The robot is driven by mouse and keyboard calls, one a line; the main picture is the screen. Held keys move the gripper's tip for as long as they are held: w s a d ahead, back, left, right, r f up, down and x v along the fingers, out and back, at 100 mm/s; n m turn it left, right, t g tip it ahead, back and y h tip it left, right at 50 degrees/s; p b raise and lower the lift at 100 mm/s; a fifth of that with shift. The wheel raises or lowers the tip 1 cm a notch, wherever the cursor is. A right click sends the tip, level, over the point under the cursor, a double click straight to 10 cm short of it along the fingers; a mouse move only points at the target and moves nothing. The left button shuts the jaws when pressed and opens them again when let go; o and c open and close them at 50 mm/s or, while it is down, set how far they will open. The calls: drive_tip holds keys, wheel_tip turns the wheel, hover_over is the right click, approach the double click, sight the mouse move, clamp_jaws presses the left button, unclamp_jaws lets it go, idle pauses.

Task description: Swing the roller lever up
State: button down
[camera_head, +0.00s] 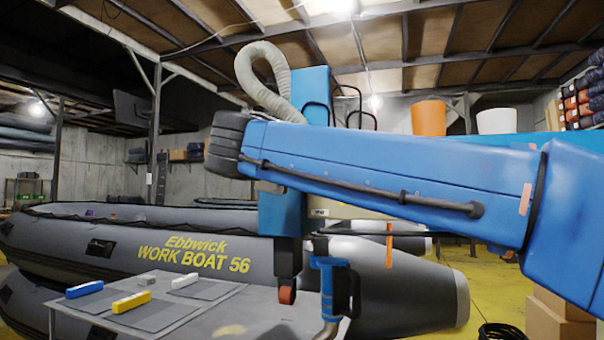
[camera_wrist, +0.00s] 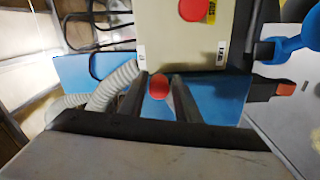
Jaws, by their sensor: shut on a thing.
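In the wrist view my gripper (camera_wrist: 158,88) has its two dark fingers on either side of a red round knob (camera_wrist: 158,87) and is shut on it. The knob sits just below a beige box (camera_wrist: 165,40) in the picture. Whether it is the end of the roller lever I cannot tell. A black arm with an orange-red end (camera_wrist: 285,88) points right in the wrist view. In the head view a black piece with an orange-red roller (camera_head: 286,295) hangs down over the table. My arm hides the gripper there.
A grey inflatable boat (camera_head: 120,240) lies behind the table (camera_head: 240,310). Blue, yellow and white blocks (camera_head: 132,301) lie on the table at left. A blue handled tool (camera_head: 328,285) stands at the table's right edge. A ribbed grey hose (camera_wrist: 115,85) runs left of my fingers.

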drive_tip(key=shift+w+a+r+n, duration=0.15)
drive_tip(key=shift+a+r+n, duration=0.3)
drive_tip(key=shift+n, duration=0.45)
drive_tip(key=shift+r, duration=0.2)
drive_tip(key=c, duration=1.6)
unclamp_jaws()
drive_tip(key=shift+o, duration=0.6)
drive_tip(key=shift+a, duration=0.1)
drive_tip(key=shift+f, duration=0.1)
drive_tip(key=v, duration=1.7)
drive_tip(key=shift+s, duration=0.2)
